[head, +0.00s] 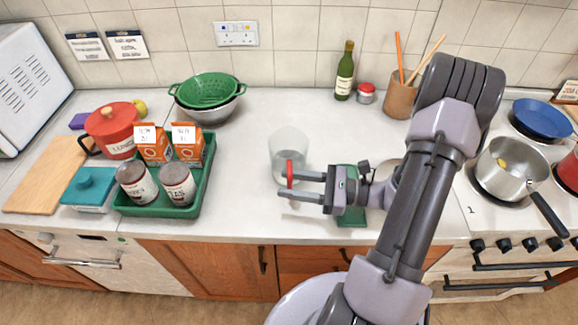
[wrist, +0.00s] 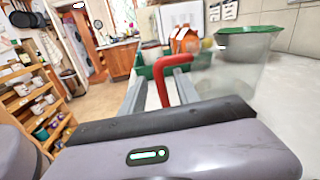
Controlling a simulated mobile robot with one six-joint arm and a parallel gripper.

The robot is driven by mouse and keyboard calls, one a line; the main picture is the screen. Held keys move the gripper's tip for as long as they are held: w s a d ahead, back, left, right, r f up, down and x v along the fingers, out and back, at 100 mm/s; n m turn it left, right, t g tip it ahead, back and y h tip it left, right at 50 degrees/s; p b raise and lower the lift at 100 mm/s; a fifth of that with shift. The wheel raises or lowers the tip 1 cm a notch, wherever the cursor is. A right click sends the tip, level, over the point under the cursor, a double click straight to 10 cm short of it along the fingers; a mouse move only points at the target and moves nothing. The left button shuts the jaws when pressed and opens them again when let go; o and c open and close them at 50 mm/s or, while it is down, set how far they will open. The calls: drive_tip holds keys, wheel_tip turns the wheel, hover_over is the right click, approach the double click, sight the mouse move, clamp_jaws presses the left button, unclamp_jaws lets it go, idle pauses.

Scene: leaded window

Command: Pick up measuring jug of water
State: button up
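The measuring jug (head: 288,146) is clear with a red handle (head: 290,172) and stands on the worktop in the head view. Its see-through body (wrist: 228,82) is at the right in the wrist view. My gripper (head: 287,184) reaches in from the right at the jug's near side. In the wrist view the red handle (wrist: 163,78) stands between my two fingers, with gaps beside it, so my gripper (wrist: 161,88) looks open around the handle. The water is hard to make out.
A green tray (head: 208,164) with cartons and cans stands to the left. A green colander (head: 208,90) sits behind it. A bottle (head: 345,72), a red-lidded jar (head: 366,93) and a utensil pot (head: 399,98) stand at the back. A saucepan (head: 505,170) is on the hob at right.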

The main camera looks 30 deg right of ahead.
drive_tip(key=x, duration=0.3)
drive_tip(key=shift+w+a, duration=0.2)
drive_tip(key=shift+w, duration=0.1)
clamp_jaws()
idle(1.1)
